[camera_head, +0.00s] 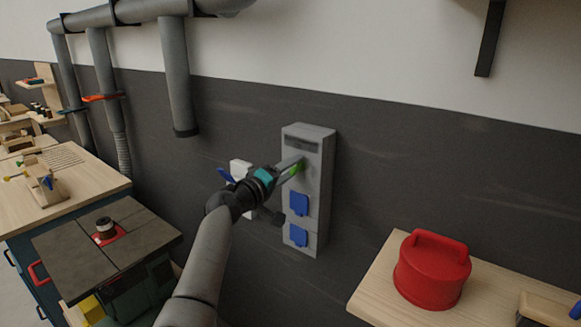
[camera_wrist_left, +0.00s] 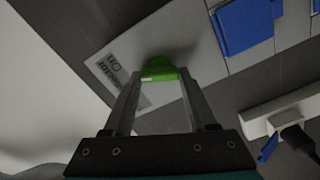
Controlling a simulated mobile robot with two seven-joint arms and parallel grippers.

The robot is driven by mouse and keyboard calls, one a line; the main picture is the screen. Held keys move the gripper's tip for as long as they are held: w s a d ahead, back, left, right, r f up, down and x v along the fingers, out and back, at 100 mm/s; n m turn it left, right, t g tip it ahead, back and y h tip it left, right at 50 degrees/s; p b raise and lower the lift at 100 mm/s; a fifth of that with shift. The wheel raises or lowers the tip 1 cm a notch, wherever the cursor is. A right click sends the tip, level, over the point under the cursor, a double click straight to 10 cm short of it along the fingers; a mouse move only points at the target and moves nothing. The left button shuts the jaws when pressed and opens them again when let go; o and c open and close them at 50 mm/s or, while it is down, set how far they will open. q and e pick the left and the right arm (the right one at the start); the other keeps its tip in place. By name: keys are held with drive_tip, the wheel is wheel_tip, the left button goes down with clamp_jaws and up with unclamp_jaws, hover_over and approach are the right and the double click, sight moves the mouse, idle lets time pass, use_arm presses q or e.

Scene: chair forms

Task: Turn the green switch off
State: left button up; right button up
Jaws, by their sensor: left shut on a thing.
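The green switch (camera_head: 295,170) is on the front of a grey wall box (camera_head: 318,150), above two blue socket covers. My left gripper (camera_head: 290,167) reaches it from the left, with its fingertips at the switch. In the left wrist view the green switch (camera_wrist_left: 160,69) sits between the two fingertips, and the gripper is shut on it. A label with the word "On" (camera_wrist_left: 113,70) shows beside the switch. The fingers hide part of the switch's sides. My right gripper is in neither view.
Blue covers (camera_head: 299,204) sit lower on the box. A white socket (camera_head: 240,170) is on the wall to the left. A red container (camera_head: 432,270) stands on a wooden surface at the right. A machine table (camera_head: 70,245) and a workbench (camera_head: 75,180) are at the left.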

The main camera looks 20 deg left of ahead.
use_arm(q)
drive_tip(key=n+p, duration=0.1)
drive_tip(key=n, duration=0.3)
drive_tip(key=shift+f+n, duration=0.15)
drive_tip(key=shift+n, duration=0.25)
idle(0.4)
drive_tip(key=o, duration=1.4)
drive_tip(key=shift+c, duration=0.2)
drive_tip(key=v, duration=1.5)
drive_tip(key=shift+s, duration=0.15)
drive_tip(key=shift+a, duration=0.1)
